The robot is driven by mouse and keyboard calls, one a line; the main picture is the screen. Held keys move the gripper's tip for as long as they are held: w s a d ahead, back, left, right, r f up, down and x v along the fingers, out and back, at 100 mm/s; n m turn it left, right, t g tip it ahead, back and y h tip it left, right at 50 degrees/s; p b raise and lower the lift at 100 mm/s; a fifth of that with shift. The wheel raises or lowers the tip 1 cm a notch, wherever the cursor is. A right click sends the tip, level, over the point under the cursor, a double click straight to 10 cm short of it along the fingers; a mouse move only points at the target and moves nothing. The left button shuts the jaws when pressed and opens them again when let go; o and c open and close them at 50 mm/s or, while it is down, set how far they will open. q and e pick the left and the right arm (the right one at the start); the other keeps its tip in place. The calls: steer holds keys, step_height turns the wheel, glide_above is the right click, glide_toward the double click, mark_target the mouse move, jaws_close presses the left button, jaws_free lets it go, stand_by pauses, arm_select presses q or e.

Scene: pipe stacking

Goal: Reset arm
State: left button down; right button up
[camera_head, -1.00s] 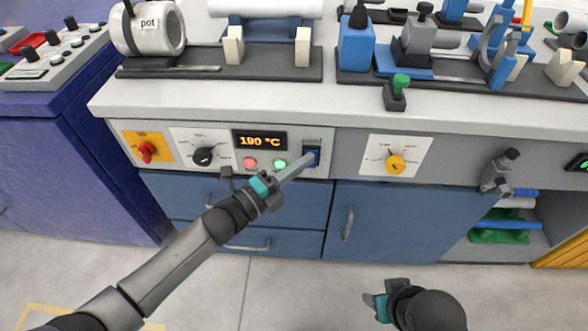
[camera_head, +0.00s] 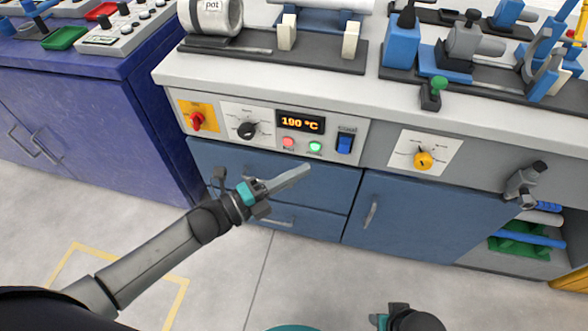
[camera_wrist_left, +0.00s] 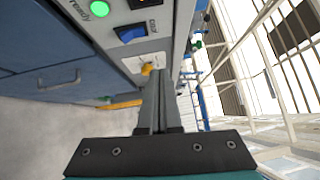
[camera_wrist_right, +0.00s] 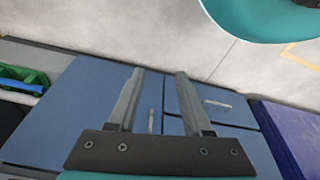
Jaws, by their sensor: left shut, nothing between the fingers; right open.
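My left gripper (camera_head: 290,179) is shut and empty in the head view, in front of the blue drawers below the control panel. Its closed fingers also show in the left wrist view (camera_wrist_left: 160,95). My right gripper shows only in part at the bottom of the head view, with its fingers not visible there. In the right wrist view my right gripper (camera_wrist_right: 158,75) is open and empty, with the blue cabinet fronts beyond it. The control panel (camera_head: 268,144) has a lit 190 °C display (camera_head: 300,122), a glowing green button (camera_head: 315,147) and a blue switch (camera_head: 345,142).
A yellow knob (camera_head: 423,160) sits right of the panel. The bench top (camera_head: 300,95) carries pipe fixtures and a pot (camera_head: 212,17). Blue drawers and doors (camera_head: 430,218) lie below. A dark blue cabinet (camera_head: 120,125) stands left. The grey floor in front is clear.

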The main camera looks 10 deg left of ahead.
arm_select(q)
steer(key=shift+s+a, duration=0.25)
arm_select(e)
steer(key=shift+s+f, duration=0.1)
steer(key=shift+f, duration=0.15)
arm_select(q)
steer(key=s+a+f+n+g+y+p, duration=0.1)
steer(key=s+a+f+n+y+p, duration=0.2)
steer(key=a+f+n+y, duration=0.45)
steer(key=s+a+f+n+g+y+p, duration=0.1)
steer(key=s+a+f+n+y+p, duration=0.2)
steer(key=f+n, duration=0.7)
steer(key=s+a+f+n+g+y+p, duration=0.1)
steer(key=s+f+n+g, duration=0.3)
steer(key=s, duration=0.8)
steer(key=s+a+f+n+g+y+p, duration=0.1)
steer(key=s+f+n+g, duration=0.3)
steer(key=s+f, duration=0.5)
steer(key=s+a+g+y, duration=0.1)
steer(key=s, duration=0.2)
steer(key=shift+a+f+p, duration=0.2)
steer(key=shift+p, duration=0.1)
arm_select(e)
steer(key=s+d+f, duration=0.7)
steer(key=s+f, duration=0.2)
steer(key=s, duration=0.2)
steer(key=shift+s+d+h, duration=0.25)
steer(key=shift+d+h, duration=0.1)
steer(key=shift+h, duration=0.05)
